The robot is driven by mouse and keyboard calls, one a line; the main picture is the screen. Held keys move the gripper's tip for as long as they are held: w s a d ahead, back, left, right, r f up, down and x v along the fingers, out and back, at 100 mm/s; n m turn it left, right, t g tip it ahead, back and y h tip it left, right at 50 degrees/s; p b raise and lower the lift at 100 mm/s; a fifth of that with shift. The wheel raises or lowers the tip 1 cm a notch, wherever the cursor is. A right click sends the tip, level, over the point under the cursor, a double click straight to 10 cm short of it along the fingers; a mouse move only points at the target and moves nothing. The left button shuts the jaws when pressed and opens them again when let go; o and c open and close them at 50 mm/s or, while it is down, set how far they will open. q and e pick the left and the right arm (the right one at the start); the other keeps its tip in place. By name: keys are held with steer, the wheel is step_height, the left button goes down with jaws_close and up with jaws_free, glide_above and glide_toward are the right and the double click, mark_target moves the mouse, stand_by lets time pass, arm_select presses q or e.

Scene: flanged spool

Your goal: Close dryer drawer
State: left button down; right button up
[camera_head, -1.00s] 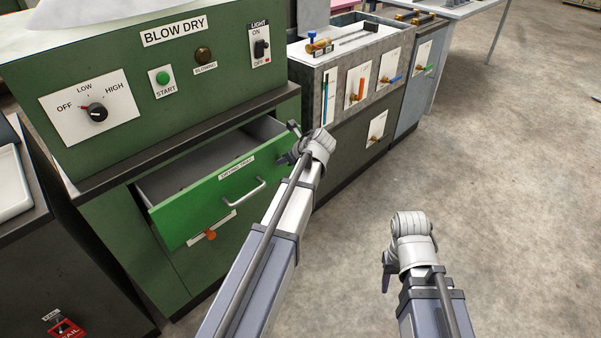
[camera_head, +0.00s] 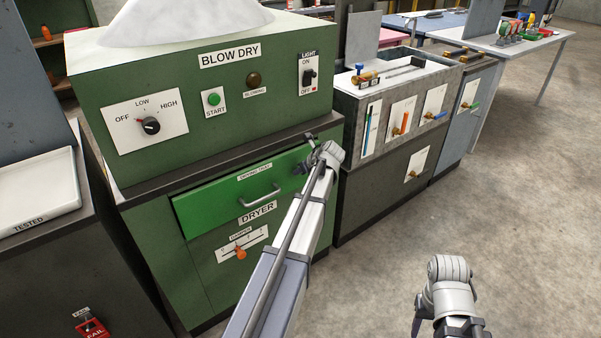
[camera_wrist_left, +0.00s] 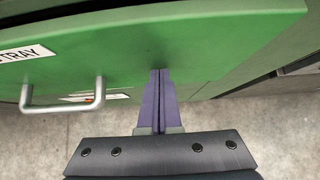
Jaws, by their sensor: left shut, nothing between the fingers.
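The dryer drawer (camera_head: 220,203) has a bright green front with a metal handle (camera_head: 260,196). It sits nearly flush in the green dryer cabinet, and its inside no longer shows. Whether a small gap is left I cannot tell. My left gripper (camera_head: 313,154) is at the right end of the drawer front, beside the handle. In the left wrist view the shut, empty fingers (camera_wrist_left: 160,76) point at the green front and appear to touch it, right of the handle (camera_wrist_left: 62,107). My right gripper (camera_head: 418,326) hangs low over the floor, its fingers mostly hidden.
The BLOW DRY panel (camera_head: 225,85) with a knob and switch is above the drawer. A damper lever (camera_head: 240,253) is below it. A grey sink unit (camera_head: 388,180) with valves stands to the right. A white tray (camera_head: 45,225) is at left. The floor at right is clear.

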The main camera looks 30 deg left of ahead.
arm_select(q)
steer(key=shift+w+a+r, duration=0.15)
steer(key=shift+a, duration=0.15)
steer(key=s+d+r+p, duration=0.4)
steer(key=d+r+p, duration=0.2)
steer(key=d, duration=0.4)
steer(key=shift+s+d+r+p, duration=0.25)
steer(key=shift+d+r+p, duration=0.15)
steer(key=shift+p, duration=0.2)
